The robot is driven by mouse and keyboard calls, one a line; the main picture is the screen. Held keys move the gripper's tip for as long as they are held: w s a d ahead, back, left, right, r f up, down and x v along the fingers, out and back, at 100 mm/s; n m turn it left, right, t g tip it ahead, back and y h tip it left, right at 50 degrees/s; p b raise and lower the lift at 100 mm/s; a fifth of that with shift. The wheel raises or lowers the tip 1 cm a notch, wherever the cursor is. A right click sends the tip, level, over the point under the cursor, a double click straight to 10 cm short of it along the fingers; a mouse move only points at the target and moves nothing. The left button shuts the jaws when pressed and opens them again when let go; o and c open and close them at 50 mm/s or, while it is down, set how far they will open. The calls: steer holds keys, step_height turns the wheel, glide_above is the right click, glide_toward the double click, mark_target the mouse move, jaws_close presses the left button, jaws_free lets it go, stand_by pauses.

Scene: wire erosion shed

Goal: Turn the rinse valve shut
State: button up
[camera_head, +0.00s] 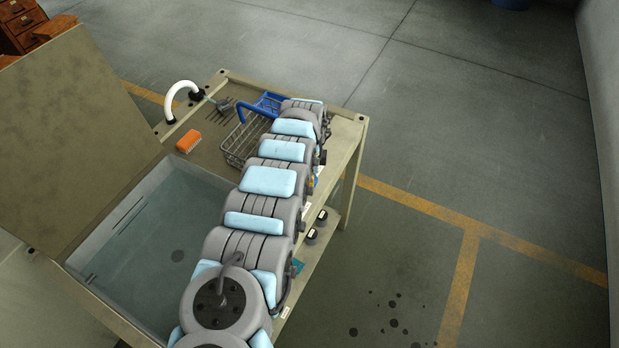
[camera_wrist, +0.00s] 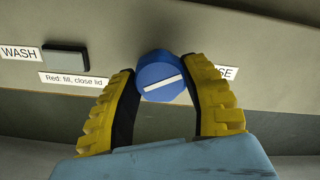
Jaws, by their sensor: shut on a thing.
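The rinse valve is a round blue knob (camera_wrist: 161,72) with a white line across its face, on the panel in the wrist view. The line tilts slightly, its right end higher. My gripper (camera_wrist: 160,80) has two yellow, ribbed fingers, one on each side of the knob, and is shut on it. A label ending in "SE" (camera_wrist: 226,72) is partly hidden behind the right finger.
Left of the knob are a grey button (camera_wrist: 66,60), a "WASH" label (camera_wrist: 19,53) and a "Red: fill, close lid" label (camera_wrist: 74,83). The head view shows a water-filled tank (camera_head: 150,240), a raised lid (camera_head: 70,130), a wire basket (camera_head: 240,145), an orange block (camera_head: 188,141) and a white spout (camera_head: 181,88).

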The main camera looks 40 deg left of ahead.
steer(key=m, duration=0.6)
stand_by(0.6)
steer(key=o, duration=1.2)
steer(key=shift+o, duration=0.2)
step_height(320, 180, up, 12)
stand_by(0.6)
